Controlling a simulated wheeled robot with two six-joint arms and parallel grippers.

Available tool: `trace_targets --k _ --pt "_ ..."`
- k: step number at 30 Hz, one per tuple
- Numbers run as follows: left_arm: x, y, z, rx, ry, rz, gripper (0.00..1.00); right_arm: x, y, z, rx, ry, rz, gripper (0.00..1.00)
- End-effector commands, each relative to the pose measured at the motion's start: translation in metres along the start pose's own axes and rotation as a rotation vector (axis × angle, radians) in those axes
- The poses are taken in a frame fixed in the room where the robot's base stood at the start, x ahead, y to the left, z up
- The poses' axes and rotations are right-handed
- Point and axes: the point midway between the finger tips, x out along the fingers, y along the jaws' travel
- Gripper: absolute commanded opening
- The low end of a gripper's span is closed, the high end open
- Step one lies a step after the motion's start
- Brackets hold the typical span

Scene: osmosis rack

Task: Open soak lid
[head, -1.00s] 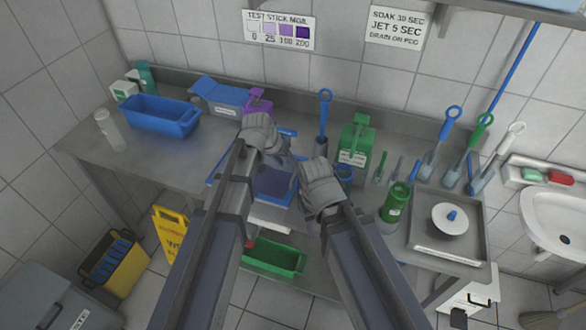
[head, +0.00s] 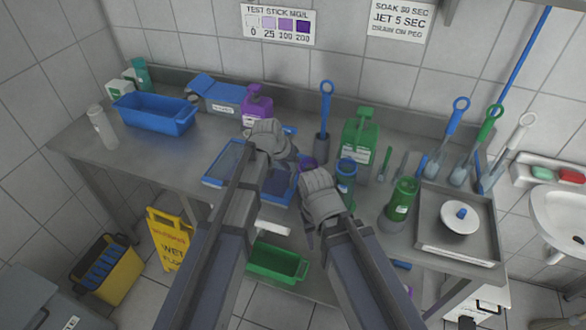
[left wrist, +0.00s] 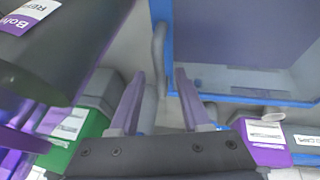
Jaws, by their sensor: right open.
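A blue-rimmed soak tank (head: 280,187) with a dark interior or cover sits at the front middle of the bench in the head view, partly behind my arms. My left gripper (head: 285,157) is above the tank's back edge. In the left wrist view a blue-framed surface (left wrist: 245,45) carries a grey bar handle (left wrist: 159,55). My left fingers (left wrist: 160,105) are apart, with the handle's end showing between them; contact is unclear. My right gripper (head: 308,232) is open and empty beside the tank's right front.
A purple jug (head: 257,107), a green jug (head: 359,138) and a blue brush in a holder (head: 323,120) stand behind. A blue tub (head: 155,115) is at left.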

Motion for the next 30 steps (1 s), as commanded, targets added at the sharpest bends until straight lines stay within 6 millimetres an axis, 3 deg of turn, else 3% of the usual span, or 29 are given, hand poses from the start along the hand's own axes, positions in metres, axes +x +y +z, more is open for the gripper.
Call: trace_targets --k 2,12,30 --pt "-0.0002 0.0000 0.0000 0.000 0.000 0.000 0.39 -0.0001 0.0000 0.0000 0.000 0.000 0.000 0.50" --pt "-0.0002 -0.0001 0.0002 0.000 0.000 0.000 0.01 -0.0001 0.0000 0.0000 0.000 0.000 0.000 0.50" --pt "-0.0002 -0.0002 0.0002 0.000 0.000 0.000 0.00 0.0000 0.0000 0.0000 0.000 0.000 0.000 0.50"
